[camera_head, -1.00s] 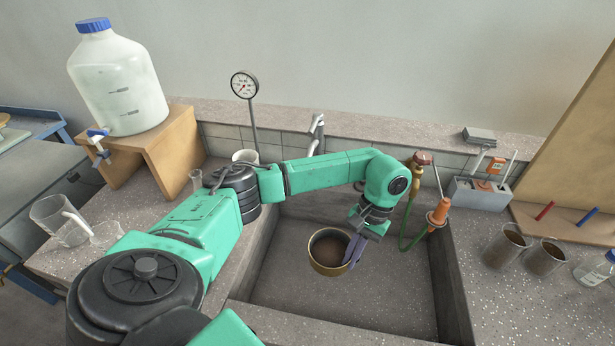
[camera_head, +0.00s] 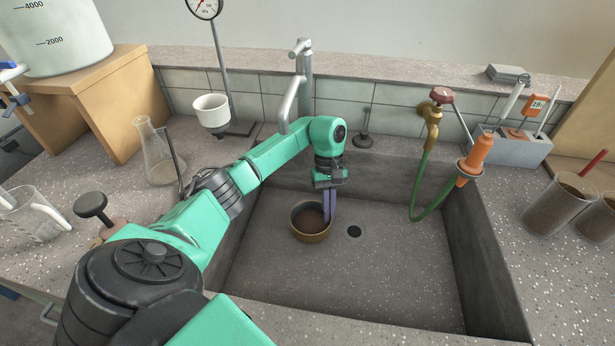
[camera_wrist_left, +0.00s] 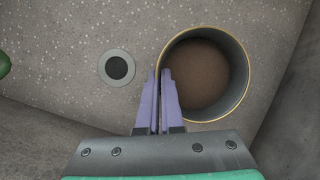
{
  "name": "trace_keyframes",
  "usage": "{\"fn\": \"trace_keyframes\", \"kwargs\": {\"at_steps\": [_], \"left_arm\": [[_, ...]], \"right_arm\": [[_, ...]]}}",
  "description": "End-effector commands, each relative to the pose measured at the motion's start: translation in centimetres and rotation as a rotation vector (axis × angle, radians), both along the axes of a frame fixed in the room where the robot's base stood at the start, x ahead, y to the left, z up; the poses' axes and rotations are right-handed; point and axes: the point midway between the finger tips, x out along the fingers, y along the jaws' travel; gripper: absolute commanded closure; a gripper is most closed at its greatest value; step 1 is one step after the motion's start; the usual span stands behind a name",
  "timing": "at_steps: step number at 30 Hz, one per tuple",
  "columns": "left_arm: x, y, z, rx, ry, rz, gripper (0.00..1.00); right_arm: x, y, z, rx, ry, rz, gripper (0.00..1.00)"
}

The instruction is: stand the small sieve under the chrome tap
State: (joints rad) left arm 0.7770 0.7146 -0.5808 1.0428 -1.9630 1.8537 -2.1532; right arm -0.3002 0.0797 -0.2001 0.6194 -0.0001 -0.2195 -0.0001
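The small sieve, a round brass-rimmed pan with a brown inside (camera_head: 311,236), is inside the sink, left of the drain. It also shows in the left wrist view (camera_wrist_left: 204,77). My left gripper (camera_head: 330,218) reaches down at its right side in the head view. In the left wrist view its purple fingers (camera_wrist_left: 160,78) are close together with the sieve's rim between them. I cannot tell whether the sieve touches the sink floor. The chrome tap (camera_head: 301,85) rises behind the sink at its back left, its spout above my left forearm. My right gripper is out of view.
The sink floor (camera_head: 390,280) is free around the dark drain (camera_head: 354,231). A brass tap (camera_head: 432,122) with a green hose (camera_head: 421,185) and an orange nozzle (camera_head: 475,158) hang at the right. A flask (camera_head: 163,160) and a white funnel cup (camera_head: 211,111) stand left.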

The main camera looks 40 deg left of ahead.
Motion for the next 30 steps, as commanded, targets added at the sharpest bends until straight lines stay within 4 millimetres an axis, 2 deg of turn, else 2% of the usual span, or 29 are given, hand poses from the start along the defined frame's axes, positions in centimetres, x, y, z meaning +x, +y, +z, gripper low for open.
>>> {"fn": "trace_keyframes", "kwargs": {"at_steps": [1, 3, 6, 8, 13, 23, 24, 26, 27, 30], "left_arm": [[-1.0, 1.5, 0.3, 0.002, 0.004, 0.004, 1.00], [-2.0, 3.0, 0.2, 0.002, 0.004, 0.003, 1.00], [-2.8, 4.2, 0.0, 0.000, 0.002, 0.001, 1.00], [-2.9, 4.3, -0.5, -0.003, 0.002, -0.001, 1.00], [-2.9, 4.3, -3.3, -0.004, 0.002, 0.001, 1.00], [-2.9, 4.4, -4.0, -0.001, -0.001, -0.001, 1.00], [-2.9, 4.4, -4.0, -0.001, 0.000, -0.001, 0.93], [-2.9, 4.3, -3.9, -0.001, 0.000, -0.001, 0.70], [-2.9, 4.3, -3.9, -0.001, 0.000, -0.001, 0.67], [-2.9, 4.3, -3.9, -0.001, 0.001, 0.000, 0.67]], "right_arm": [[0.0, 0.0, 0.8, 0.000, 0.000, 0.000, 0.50], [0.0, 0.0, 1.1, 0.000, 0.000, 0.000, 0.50], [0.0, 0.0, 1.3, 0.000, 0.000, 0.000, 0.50], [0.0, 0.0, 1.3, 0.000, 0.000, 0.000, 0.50], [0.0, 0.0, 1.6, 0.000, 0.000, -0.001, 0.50], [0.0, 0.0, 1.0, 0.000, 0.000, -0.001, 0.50], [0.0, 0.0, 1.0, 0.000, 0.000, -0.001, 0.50], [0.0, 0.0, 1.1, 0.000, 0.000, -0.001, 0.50], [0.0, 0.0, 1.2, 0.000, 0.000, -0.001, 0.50], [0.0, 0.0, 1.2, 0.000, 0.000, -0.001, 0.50]]}}
